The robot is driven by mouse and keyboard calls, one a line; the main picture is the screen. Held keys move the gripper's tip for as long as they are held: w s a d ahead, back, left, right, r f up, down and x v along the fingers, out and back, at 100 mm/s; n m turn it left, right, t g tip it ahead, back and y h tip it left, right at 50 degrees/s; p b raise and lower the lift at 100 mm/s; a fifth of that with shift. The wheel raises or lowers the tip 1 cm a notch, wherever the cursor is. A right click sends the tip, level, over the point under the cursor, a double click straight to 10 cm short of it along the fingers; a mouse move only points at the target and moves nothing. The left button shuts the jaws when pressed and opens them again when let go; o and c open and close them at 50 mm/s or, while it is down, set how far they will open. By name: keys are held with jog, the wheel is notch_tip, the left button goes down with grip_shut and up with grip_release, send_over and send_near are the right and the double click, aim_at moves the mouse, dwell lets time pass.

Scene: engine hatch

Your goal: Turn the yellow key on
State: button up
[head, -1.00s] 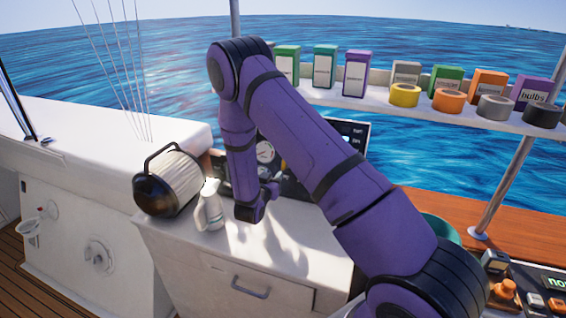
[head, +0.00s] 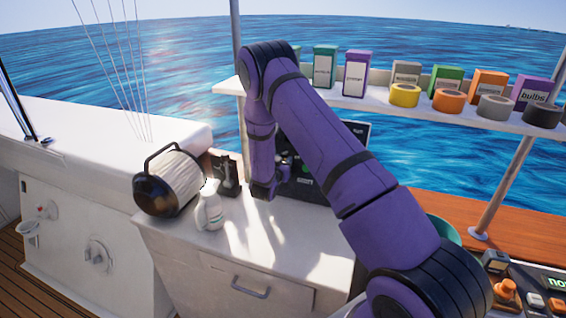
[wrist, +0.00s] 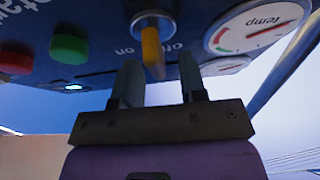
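The yellow key (wrist: 152,50) sticks out of a round metal switch on the dark panel (wrist: 100,20) in the wrist view. It hangs between "on" on its left and "off" on its right. In the head view my gripper (head: 268,190) is in front of the panel (head: 305,180), and my arm hides the key.
Green (wrist: 69,47) and red (wrist: 15,62) buttons and a temp gauge (wrist: 258,28) flank the switch. A shelf (head: 420,109) with boxes and tape rolls is above right.

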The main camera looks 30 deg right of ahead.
jog(key=shift+c, duration=0.2)
grip_shut()
jog(key=shift+m, duration=0.4)
jog(key=m+g, duration=0.2)
jog(key=m, duration=0.2)
jog(key=m+g, duration=0.2)
jog(key=m, duration=0.3)
jog(key=s+m+g+h, duration=0.1)
jog(key=m+g, duration=0.1)
jog(key=m, duration=0.3)
jog(key=shift+s+d+f+g, duration=0.1)
jog(key=shift+d+f+g, duration=0.15)
jog(key=shift+f+g, duration=0.1)
jog(key=shift+o, duration=0.2)
grip_release()
